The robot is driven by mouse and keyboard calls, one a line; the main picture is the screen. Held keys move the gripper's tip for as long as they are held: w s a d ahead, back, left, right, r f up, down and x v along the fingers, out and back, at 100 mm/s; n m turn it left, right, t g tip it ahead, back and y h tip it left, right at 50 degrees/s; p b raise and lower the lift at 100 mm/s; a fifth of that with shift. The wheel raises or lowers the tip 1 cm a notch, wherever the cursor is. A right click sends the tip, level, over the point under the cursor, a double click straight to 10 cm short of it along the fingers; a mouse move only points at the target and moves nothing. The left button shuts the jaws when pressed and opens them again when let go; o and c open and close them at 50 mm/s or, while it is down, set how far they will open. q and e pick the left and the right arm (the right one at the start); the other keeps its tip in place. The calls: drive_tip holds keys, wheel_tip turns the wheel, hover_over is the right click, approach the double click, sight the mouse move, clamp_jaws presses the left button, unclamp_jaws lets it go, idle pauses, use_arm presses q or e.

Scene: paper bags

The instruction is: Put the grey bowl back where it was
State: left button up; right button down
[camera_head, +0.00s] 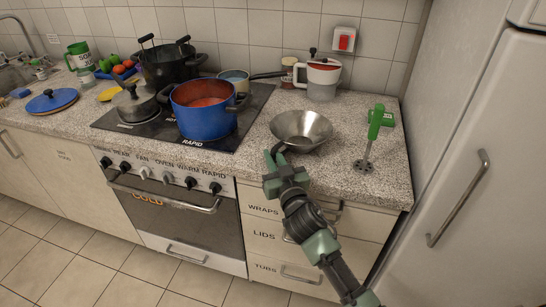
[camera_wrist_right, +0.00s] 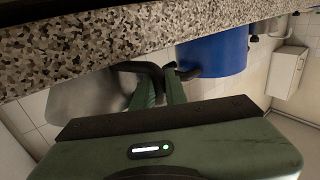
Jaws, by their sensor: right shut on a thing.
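The grey metal bowl (camera_head: 303,126) is upright at the front of the counter, to the right of the hob. I cannot tell whether its base touches the counter. My right gripper (camera_head: 276,153) reaches up from the front and is shut on the bowl's near left rim. In the right wrist view the fingers (camera_wrist_right: 157,80) meet at the edge of the bowl (camera_wrist_right: 85,97), which is partly hidden behind the gripper body. My left gripper is not in view.
A blue pot (camera_head: 203,117) stands left of the bowl on the hob (camera_head: 130,130). The speckled counter (camera_head: 343,165) is bare between the bowl and that tool.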

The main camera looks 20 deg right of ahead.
drive_tip(key=shift+f, duration=0.2)
drive_tip(key=c, duration=1.4)
unclamp_jaws()
drive_tip(key=shift+c, duration=0.2)
drive_tip(key=shift+r, duration=0.15)
